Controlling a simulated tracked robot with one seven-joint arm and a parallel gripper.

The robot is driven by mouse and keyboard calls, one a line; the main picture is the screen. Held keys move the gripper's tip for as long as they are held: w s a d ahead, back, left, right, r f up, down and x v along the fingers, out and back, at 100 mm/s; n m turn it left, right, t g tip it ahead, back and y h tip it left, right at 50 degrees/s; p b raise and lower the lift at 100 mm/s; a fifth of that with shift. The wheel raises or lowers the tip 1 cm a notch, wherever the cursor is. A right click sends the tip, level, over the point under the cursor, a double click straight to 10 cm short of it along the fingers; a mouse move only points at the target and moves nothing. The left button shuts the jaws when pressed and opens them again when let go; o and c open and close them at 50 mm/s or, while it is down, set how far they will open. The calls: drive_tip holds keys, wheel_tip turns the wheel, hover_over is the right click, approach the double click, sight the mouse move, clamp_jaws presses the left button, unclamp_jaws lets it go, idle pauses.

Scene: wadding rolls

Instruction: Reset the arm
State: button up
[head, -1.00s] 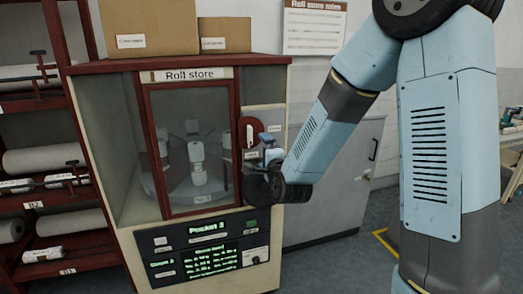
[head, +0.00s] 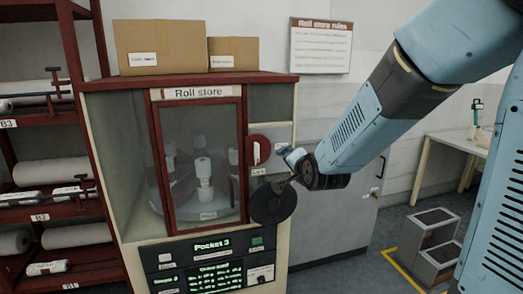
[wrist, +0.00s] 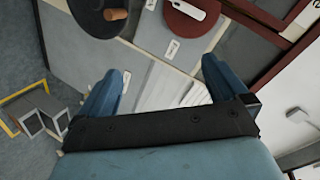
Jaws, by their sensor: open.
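My gripper (head: 283,163) is in front of the right side of the roll store cabinet, beside a red disc with a white handle (head: 257,150) and above a dark round disc (head: 273,203). In the wrist view my gripper (wrist: 155,85) has its two blue fingers wide apart with nothing between them. Beyond the fingers are the red disc (wrist: 190,18) and the dark disc with a brown knob (wrist: 97,14). Whether a fingertip touches the cabinet cannot be told from the head view. My blue arm reaches in from the upper right.
The roll store (head: 195,93) has a shut glass door with white rolls (head: 204,172) inside and a lit panel (head: 205,262) below. A shelf rack (head: 68,110) with rolls stands left. Grey steps (head: 432,232) and a table (head: 455,143) are at right. Two boxes (head: 158,47) top the cabinet.

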drive_tip(key=s+d+r+n+g+h, duration=0.1)
drive_tip(key=s+d+r+n+g, duration=0.1)
drive_tip(key=s, duration=0.7)
drive_tip(key=s+d+r+n+g+h, duration=0.1)
drive_tip(key=s+d+n+g, duration=0.2)
drive_tip(key=s+d, duration=0.4)
drive_tip(key=s+d+r+n+g+h, duration=0.1)
drive_tip(key=s+d, duration=0.4)
drive_tip(key=s, duration=0.7)
drive_tip(key=r+n+g, duration=0.1)
drive_tip(key=n, duration=0.1)
drive_tip(key=shift+d+r+n+g, duration=0.25)
drive_tip(key=shift+r+n+g, duration=0.05)
drive_tip(key=shift+n+g, duration=0.1)
drive_tip(key=shift+c, duration=0.4)
